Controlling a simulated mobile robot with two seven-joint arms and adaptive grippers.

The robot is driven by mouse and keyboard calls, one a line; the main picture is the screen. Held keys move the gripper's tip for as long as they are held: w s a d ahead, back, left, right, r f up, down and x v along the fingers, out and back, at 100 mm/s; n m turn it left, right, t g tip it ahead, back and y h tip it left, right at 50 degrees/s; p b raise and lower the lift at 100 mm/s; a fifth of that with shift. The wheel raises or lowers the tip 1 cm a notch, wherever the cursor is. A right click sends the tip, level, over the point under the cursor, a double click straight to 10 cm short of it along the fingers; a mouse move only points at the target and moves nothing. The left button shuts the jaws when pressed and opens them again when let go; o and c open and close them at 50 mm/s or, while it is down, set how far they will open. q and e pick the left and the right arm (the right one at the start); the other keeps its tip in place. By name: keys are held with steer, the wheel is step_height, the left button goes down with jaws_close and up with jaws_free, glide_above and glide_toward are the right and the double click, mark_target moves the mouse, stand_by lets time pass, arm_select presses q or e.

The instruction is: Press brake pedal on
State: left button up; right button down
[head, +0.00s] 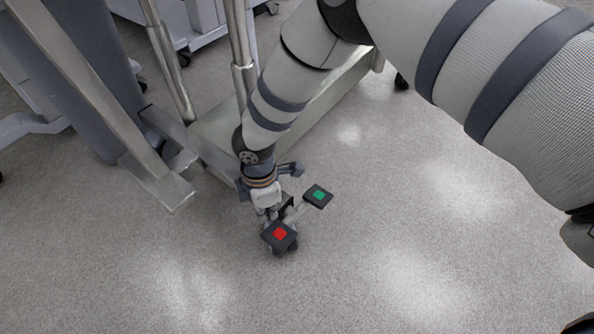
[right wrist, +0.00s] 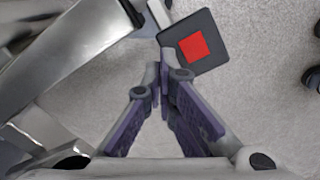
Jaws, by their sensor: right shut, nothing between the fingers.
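A black pedal pad with a red square (head: 279,235) stands low over the floor in the head view. A second black pad with a green square (head: 317,196) is up and right of it, on the same pedal unit. I see no label telling which is the brake pedal. My right gripper (head: 266,214) points down just behind the red pad. In the right wrist view its fingertips (right wrist: 168,72) are together and empty, overlapping the lower left edge of the red pad (right wrist: 193,46). I cannot tell whether they touch it. My left gripper is out of view.
A metal cart frame (head: 175,190) with legs and a low rail stands left of and behind the pedals. Other wheeled equipment (head: 205,50) is farther back. The grey speckled floor (head: 420,260) is clear in front and to the right.

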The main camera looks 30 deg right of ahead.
steer(key=shift+f+b, duration=1.15)
steer(key=shift+f, duration=1.3)
stand_by(0.7)
steer(key=shift+r, duration=0.15)
step_height(320, 180, up, 7)
steer(key=p, duration=0.4)
stand_by(0.4)
